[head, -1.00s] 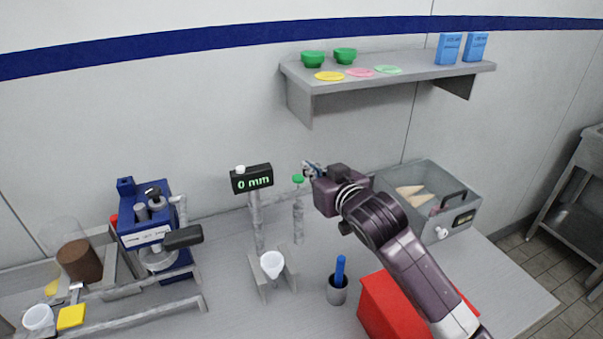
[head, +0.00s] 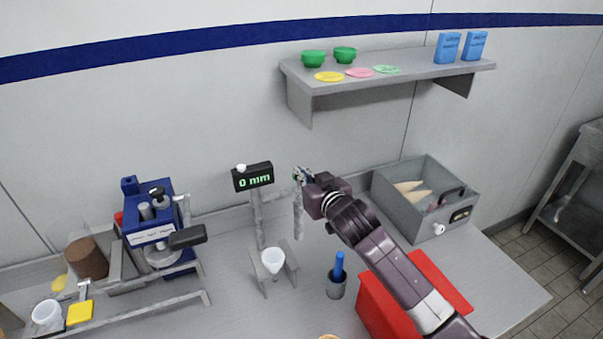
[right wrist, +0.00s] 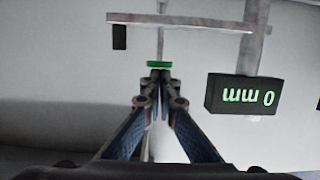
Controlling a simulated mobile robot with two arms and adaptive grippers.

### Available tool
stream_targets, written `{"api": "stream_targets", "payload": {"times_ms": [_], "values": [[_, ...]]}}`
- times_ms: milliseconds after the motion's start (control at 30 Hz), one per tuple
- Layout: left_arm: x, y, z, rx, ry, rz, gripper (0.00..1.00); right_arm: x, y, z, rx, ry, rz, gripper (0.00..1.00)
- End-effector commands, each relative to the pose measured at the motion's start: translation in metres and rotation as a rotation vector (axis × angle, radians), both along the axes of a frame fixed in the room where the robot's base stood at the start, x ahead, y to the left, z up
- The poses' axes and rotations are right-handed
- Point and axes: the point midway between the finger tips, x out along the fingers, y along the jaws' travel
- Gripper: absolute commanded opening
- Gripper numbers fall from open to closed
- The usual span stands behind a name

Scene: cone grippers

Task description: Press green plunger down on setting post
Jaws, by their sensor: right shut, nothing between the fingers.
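The setting post (head: 298,218) is a thin grey upright at the back of the bench, right of the display post. In the right wrist view, which is upside down, the green plunger (right wrist: 160,64) lies right at my fingertips; I cannot tell whether they touch it. My right gripper (head: 299,174) is at the top of the setting post and largely hides the plunger in the head view. Its fingers are shut and empty, tips together in the right wrist view (right wrist: 160,76). A black display (head: 252,177) reads "0 mm". My left gripper is not in view.
A white cone (head: 273,261) sits in a grey stand in front of the posts. A cup with a blue handle (head: 338,275), a red box (head: 440,275) and a grey bin (head: 420,215) stand to the right. A blue press (head: 150,235) stands left.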

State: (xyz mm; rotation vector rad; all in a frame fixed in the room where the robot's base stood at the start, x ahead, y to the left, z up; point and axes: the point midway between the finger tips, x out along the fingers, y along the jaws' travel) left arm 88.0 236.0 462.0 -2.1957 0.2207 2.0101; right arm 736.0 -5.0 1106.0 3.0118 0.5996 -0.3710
Motion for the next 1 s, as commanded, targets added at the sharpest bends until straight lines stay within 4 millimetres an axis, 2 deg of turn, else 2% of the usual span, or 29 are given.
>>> {"api": "stream_targets", "payload": {"times_ms": [133, 333, 600, 833, 1000], "values": [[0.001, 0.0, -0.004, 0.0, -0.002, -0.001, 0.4, 0.0, 0.0, -0.007, 0.0, 0.002, 0.0, 0.0], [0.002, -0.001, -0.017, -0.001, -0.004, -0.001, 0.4, 0.0, 0.0, -0.034, 0.0, 0.004, 0.0, 0.0], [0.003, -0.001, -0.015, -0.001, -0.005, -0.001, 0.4, -0.002, -0.001, -0.041, -0.006, 0.018, -0.001, 0.0], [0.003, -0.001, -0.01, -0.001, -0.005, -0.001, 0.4, -0.001, 0.0, -0.036, -0.006, 0.017, 0.0, 0.0], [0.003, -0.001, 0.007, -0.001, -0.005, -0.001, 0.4, 0.003, -0.002, -0.012, -0.001, 0.008, -0.001, 0.0]]}}
